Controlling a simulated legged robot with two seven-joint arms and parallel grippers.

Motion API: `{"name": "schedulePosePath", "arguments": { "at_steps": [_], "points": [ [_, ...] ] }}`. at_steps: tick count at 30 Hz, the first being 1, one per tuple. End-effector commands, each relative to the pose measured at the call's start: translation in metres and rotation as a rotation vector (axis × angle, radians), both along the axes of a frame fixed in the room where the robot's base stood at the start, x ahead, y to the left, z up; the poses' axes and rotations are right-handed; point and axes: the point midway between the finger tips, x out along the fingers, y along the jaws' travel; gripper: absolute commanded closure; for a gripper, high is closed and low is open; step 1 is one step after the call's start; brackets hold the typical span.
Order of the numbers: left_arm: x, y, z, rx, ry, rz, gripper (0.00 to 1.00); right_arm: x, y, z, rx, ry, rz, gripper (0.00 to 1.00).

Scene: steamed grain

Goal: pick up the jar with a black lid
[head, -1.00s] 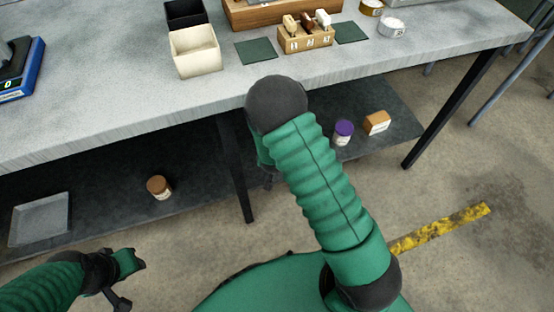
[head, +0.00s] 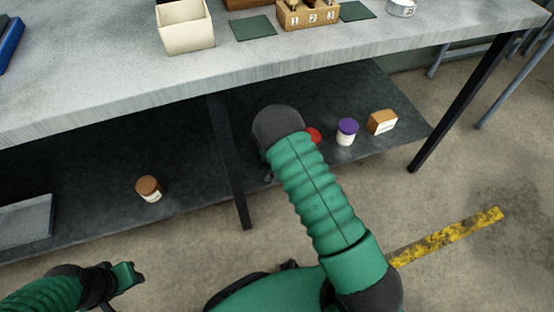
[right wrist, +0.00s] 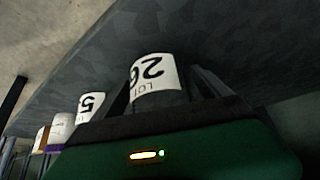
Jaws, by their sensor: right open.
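In the right wrist view a jar (right wrist: 154,78) with a white label reading "26" stands between the fingers of my right gripper (right wrist: 160,80). The label appears upside down, and a dark part below it may be the black lid. The fingers are open on both sides of the jar; I cannot tell whether they touch it. In the head view my right arm reaches to the lower shelf and hides this jar and the right gripper. My left gripper (head: 126,275) is at the lower left, away from the shelf; its finger gap is unclear.
A table leg (head: 228,160) and the tabletop (head: 100,95) bound the space.

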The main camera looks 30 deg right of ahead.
Motion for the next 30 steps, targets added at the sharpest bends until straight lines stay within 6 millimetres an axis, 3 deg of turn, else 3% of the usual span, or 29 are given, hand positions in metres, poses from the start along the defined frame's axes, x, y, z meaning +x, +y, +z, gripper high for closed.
{"name": "schedulePosePath", "arguments": {
  "at_steps": [5, 22, 30],
  "points": [
    [0.0003, 0.0, 0.0017, 0.0, -0.001, 0.0, 0.64, 0.0001, -0.0003, 0.0017, 0.0, 0.0, -0.001, 0.14],
    [0.0002, 0.0, 0.0016, 0.0, -0.001, 0.0, 0.64, 0.0002, -0.0002, 0.002, 0.0, -0.001, -0.001, 0.89],
    [0.0002, 0.0, 0.0032, 0.0, -0.001, 0.0, 0.64, 0.0006, -0.0003, 0.0043, -0.001, -0.002, -0.001, 0.9]
  ]
}}
